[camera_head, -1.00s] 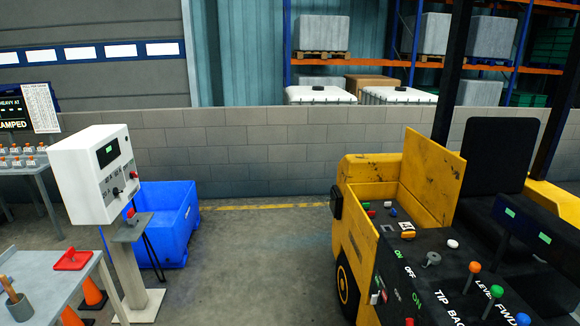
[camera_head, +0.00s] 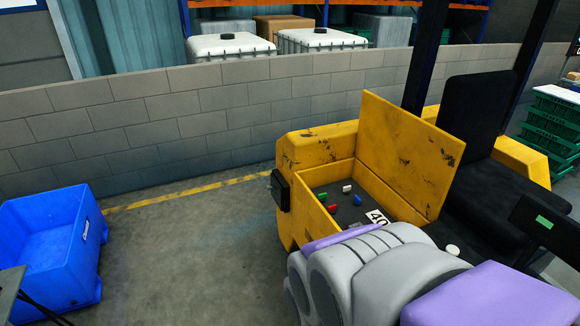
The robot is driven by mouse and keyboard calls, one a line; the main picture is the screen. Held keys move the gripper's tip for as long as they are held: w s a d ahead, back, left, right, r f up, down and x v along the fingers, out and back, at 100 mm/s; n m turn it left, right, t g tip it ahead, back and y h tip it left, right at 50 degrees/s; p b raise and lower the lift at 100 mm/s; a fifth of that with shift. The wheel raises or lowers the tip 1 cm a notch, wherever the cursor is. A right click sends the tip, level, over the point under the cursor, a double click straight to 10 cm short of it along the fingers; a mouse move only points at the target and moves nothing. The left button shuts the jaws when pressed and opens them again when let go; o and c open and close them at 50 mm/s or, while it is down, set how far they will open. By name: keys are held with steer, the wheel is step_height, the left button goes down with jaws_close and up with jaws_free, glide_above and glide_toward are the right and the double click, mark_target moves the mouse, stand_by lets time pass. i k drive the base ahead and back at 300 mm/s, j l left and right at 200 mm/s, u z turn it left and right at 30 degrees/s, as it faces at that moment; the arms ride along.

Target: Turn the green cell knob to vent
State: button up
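A small green knob (camera_head: 322,196) sits inside the open compartment of a yellow forklift (camera_head: 300,165), near its left wall. A red piece (camera_head: 332,209), a blue piece (camera_head: 357,200) and a white piece (camera_head: 347,188) sit close to it on the dark compartment floor. I cannot tell how the green knob is turned, and no vent marking is readable. My grey and purple arm covers the front of the forklift panel. My gripper is not in view.
The yellow lid (camera_head: 410,150) stands raised at the compartment's right, with a black seat (camera_head: 490,140) beyond it. A blue bin (camera_head: 50,245) stands at the left. A block wall (camera_head: 150,125) runs behind. The floor between bin and forklift is clear.

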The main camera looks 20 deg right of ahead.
mark_target(321, 198)
steer(key=i, duration=1.65)
steer(key=i+z, duration=0.1)
steer(key=z, duration=0.3)
steer(key=i+z, duration=0.15)
steer(key=z, duration=0.25)
steer(key=i+j+z, duration=0.1)
steer(key=z, duration=0.85)
